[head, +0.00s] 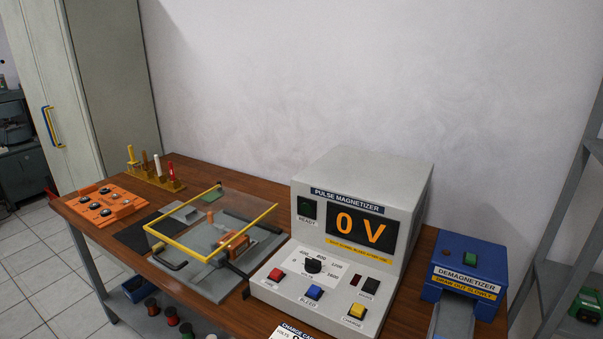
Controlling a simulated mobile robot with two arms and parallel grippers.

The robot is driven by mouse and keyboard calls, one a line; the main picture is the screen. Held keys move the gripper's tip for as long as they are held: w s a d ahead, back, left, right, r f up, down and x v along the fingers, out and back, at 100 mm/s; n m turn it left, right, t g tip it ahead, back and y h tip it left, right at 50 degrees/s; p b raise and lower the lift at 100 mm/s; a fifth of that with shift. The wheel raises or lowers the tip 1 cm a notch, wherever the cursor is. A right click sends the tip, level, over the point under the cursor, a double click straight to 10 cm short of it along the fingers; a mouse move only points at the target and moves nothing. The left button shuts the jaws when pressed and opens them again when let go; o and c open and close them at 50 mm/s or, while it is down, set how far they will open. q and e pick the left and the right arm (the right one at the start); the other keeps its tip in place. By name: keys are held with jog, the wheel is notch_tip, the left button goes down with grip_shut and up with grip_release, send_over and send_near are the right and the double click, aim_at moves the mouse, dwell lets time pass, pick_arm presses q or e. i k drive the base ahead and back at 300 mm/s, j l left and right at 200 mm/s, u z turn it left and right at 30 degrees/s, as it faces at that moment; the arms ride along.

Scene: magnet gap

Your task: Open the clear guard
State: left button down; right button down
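The clear guard (238,205) is a see-through cover with yellow edges on the wooden bench, left of the pulse magnetizer. It sits over a grey fixture plate (205,272) and looks lowered. An orange part (233,243) and a small orange piece show through or beside it. Neither of my grippers shows in the head view.
The pulse magnetizer (360,172) reads "0 V", with red, blue and yellow buttons. A blue demagnetizer (466,258) stands right of it. An orange tray (104,203) and a rack of coloured-handled tools (156,183) are at left. A dark mat (138,236) lies beside the guard.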

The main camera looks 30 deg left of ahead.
aim_at(205, 260)
jog(key=u, duration=1.7)
